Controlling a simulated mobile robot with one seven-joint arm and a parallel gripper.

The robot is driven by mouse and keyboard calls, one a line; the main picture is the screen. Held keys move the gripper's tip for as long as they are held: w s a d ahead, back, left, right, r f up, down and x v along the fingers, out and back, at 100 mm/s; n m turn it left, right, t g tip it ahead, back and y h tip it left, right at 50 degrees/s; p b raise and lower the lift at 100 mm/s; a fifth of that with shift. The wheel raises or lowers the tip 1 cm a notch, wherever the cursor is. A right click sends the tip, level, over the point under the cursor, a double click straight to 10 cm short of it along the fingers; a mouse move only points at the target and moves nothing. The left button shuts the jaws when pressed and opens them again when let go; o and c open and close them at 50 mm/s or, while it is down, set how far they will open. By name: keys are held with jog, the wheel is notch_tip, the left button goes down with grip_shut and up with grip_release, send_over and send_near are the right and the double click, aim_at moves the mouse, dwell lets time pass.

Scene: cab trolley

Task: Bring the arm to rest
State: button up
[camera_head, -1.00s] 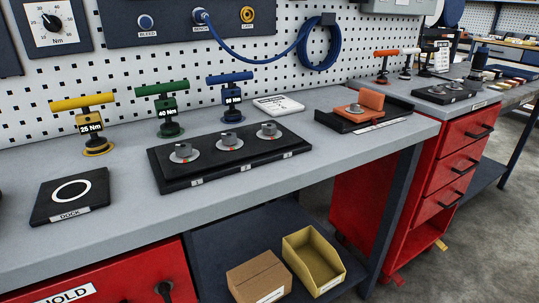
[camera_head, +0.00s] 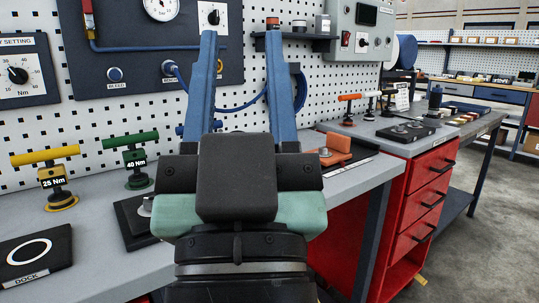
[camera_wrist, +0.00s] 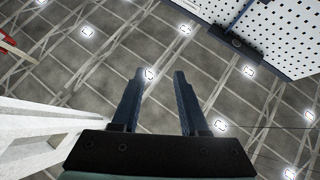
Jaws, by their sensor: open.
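My gripper (camera_head: 238,50) stands upright in the middle of the head view, its two blue fingers apart and pointing up, with nothing between them. It is in front of the workbench (camera_head: 90,235) and hides part of the pegboard and bench top. In the wrist view my gripper (camera_wrist: 160,75) also shows two parted, empty fingers, with a ceiling of lit lamps beyond them.
A yellow torque tool (camera_head: 47,178), a green one (camera_head: 133,160) and a dock plate (camera_head: 35,258) are on the bench at left. An orange block (camera_head: 335,147) lies right of my gripper. A red drawer cabinet (camera_head: 425,200) stands at right, with open floor beyond.

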notch_tip(320, 180, up, 36)
jog(key=s+d+h+p, duration=0.1)
jog(key=s+d+p, duration=0.1)
jog(key=p, duration=3)
jog(key=shift+r+m+t+h+p, duration=0.15)
jog(key=shift+m+t+h+p, duration=0.15)
jog(key=shift+t+h+p, duration=0.1)
